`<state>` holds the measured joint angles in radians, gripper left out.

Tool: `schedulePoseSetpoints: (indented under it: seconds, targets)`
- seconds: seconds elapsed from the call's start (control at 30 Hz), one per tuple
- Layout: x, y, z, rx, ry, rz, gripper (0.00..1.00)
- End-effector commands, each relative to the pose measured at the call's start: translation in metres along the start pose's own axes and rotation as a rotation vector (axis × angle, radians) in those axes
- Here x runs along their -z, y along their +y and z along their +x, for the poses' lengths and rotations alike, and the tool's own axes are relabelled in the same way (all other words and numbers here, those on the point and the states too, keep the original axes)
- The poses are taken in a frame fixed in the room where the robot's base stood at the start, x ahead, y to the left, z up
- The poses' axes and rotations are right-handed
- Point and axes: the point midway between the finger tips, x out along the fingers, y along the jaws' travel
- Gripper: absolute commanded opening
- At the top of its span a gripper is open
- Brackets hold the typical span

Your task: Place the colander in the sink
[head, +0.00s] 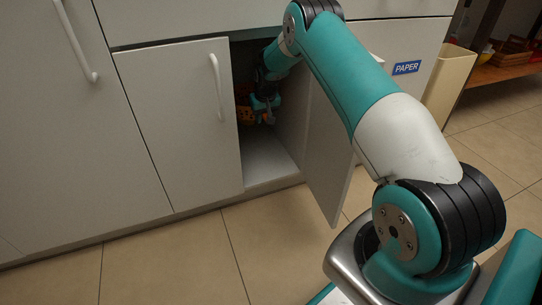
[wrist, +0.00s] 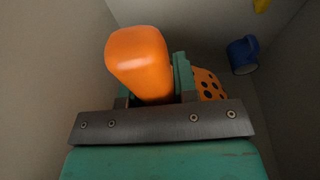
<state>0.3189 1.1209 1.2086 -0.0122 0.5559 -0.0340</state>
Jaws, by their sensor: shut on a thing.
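The orange colander (wrist: 208,84) shows in the wrist view, with round dark holes in its side. Its thick orange handle (wrist: 138,60) rises between the fingers of my gripper (wrist: 155,92), which is shut on it. In the head view my gripper (head: 265,113) is inside the open lower cabinet. Part of the colander (head: 246,116) shows beside it in shadow, the rest hidden behind the gripper and cabinet door. I cannot tell whether the colander touches the cabinet floor. The sink is not in view.
A blue mug (wrist: 243,55) and a yellow thing (wrist: 261,5) are beyond the colander. The open cabinet door (head: 330,150) stands to the right of the opening; a closed door (head: 180,125) is to the left. A beige bin (head: 450,87) stands farther right. The tiled floor in front is clear.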

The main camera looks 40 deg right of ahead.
Motion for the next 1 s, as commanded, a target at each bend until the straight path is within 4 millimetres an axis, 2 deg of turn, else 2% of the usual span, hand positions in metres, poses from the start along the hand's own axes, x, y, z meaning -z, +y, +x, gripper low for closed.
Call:
schedulePoseSetpoints:
  seconds: [0.03, 0.2, 0.43, 0.53, 0.77, 1.0]
  targets:
    - [-0.004, -0.001, 0.015, 0.000, -0.003, -0.001, 0.00]
    - [-0.017, 0.000, 0.061, 0.000, -0.004, 0.001, 0.00]
    - [-0.032, 0.001, 0.121, 0.000, -0.002, 0.002, 0.00]
    - [-0.036, 0.001, 0.137, -0.001, -0.001, 0.002, 0.00]
    - [-0.040, 0.001, 0.152, -0.001, -0.001, 0.002, 0.00]
    - [-0.049, 0.001, 0.188, -0.001, 0.000, 0.002, 0.00]
